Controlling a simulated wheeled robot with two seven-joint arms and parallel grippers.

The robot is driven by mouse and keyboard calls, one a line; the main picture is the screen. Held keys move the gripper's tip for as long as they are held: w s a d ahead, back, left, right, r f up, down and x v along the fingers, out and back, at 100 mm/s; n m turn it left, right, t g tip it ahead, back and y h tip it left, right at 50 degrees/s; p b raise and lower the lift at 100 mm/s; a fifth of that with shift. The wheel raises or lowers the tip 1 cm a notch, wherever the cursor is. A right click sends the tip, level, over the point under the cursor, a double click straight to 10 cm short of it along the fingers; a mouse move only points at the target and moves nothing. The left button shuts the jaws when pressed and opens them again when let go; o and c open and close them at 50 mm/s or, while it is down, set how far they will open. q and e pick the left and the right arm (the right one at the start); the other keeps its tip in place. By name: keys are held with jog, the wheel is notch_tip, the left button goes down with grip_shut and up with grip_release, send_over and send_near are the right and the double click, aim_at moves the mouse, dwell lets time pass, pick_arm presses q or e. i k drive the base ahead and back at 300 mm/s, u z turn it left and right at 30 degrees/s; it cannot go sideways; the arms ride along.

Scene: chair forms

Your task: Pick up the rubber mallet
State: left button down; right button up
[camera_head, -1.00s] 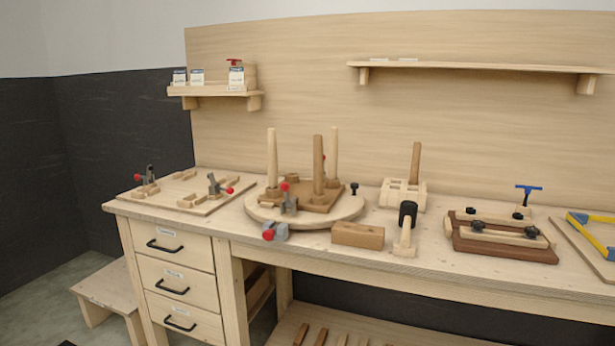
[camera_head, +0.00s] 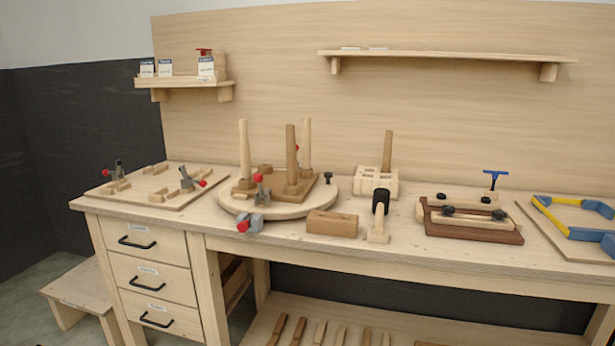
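The rubber mallet (camera_head: 380,204) has a black head and a pale wooden handle. It is on the workbench (camera_head: 300,238) near the front edge, right of a wooden block, with its head raised at the back and its handle toward the front. Nothing touches it from my side. Neither of my grippers shows in the head view.
A wooden block (camera_head: 332,223) sits left of the mallet. A round turntable (camera_head: 325,202) with upright pegs stands farther left. A slotted holder (camera_head: 376,181) is behind the mallet. A dark wooden clamp fixture (camera_head: 472,231) is to the right. A stool (camera_head: 85,280) stands at lower left.

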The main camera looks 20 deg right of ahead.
aim_at(382, 196)
jog(key=u, duration=0.35)
jog(key=k, duration=0.25)
jog(key=z, duration=1.25)
jog(key=i, duration=1.3)
jog(key=u, duration=0.15)
